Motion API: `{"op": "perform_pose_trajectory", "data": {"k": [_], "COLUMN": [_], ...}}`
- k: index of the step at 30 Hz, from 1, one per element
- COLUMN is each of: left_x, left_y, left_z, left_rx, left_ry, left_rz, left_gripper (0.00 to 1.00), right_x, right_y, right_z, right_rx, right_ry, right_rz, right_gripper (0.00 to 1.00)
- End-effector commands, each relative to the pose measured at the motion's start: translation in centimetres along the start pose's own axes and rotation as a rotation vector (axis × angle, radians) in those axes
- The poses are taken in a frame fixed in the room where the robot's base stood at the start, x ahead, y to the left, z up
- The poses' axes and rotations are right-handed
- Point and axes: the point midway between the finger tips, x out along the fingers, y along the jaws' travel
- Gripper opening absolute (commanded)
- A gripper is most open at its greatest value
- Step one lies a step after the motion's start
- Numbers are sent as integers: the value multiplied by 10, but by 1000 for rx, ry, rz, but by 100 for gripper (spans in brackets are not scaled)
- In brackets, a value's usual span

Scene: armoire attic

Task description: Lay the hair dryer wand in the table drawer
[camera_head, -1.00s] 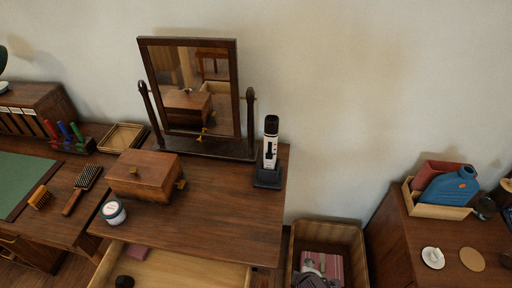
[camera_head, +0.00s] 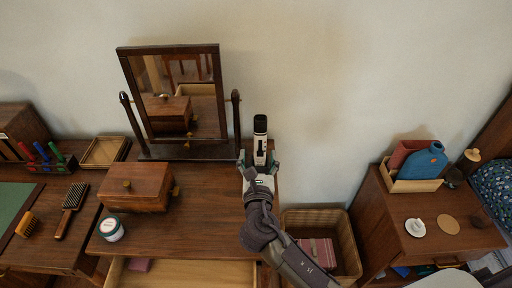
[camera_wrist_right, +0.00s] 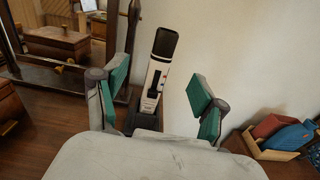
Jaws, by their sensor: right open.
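The hair dryer wand (camera_head: 260,136), white with a black top, stands upright at the right end of the dressing table (camera_head: 190,222). In the right wrist view the wand (camera_wrist_right: 158,75) stands in a dark stand (camera_wrist_right: 143,119). My right gripper (camera_head: 259,160) is at the wand, its open green-padded fingers (camera_wrist_right: 160,98) on either side with gaps. The wand's lower part is hidden by the gripper in the head view. The table drawer (camera_head: 185,273) is pulled open below the tabletop; a pink item (camera_head: 140,264) lies in it. My left gripper is not in view.
A tilting mirror (camera_head: 172,95) stands behind the wooden box (camera_head: 136,187) and white jar (camera_head: 111,229). A wicker basket (camera_head: 345,245) stands right of the table. A cabinet (camera_head: 385,220) holds a crate (camera_head: 389,181) with a blue bottle (camera_head: 424,161).

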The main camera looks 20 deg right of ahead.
Motion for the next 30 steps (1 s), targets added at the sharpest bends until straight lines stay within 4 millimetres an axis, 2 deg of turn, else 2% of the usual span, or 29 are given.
{"op": "perform_pose_trajectory", "data": {"k": [1, 5, 12, 20, 30], "left_x": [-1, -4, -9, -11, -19], "left_y": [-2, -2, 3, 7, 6], "left_z": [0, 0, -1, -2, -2], "left_rx": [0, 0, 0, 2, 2], "left_ry": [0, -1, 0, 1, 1], "left_rz": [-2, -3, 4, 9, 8], "left_gripper": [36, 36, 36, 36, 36], "right_x": [3, 21, 68, 89, 134], "right_y": [2, 2, 2, 1, -6], "right_z": [6, 10, 10, 10, 13], "right_rx": [-30, -49, -45, -42, -42], "right_ry": [-18, -27, -23, -22, -21], "right_rz": [3, 2, 1, 2, 2], "right_gripper": [71, 71, 71, 71, 71]}}
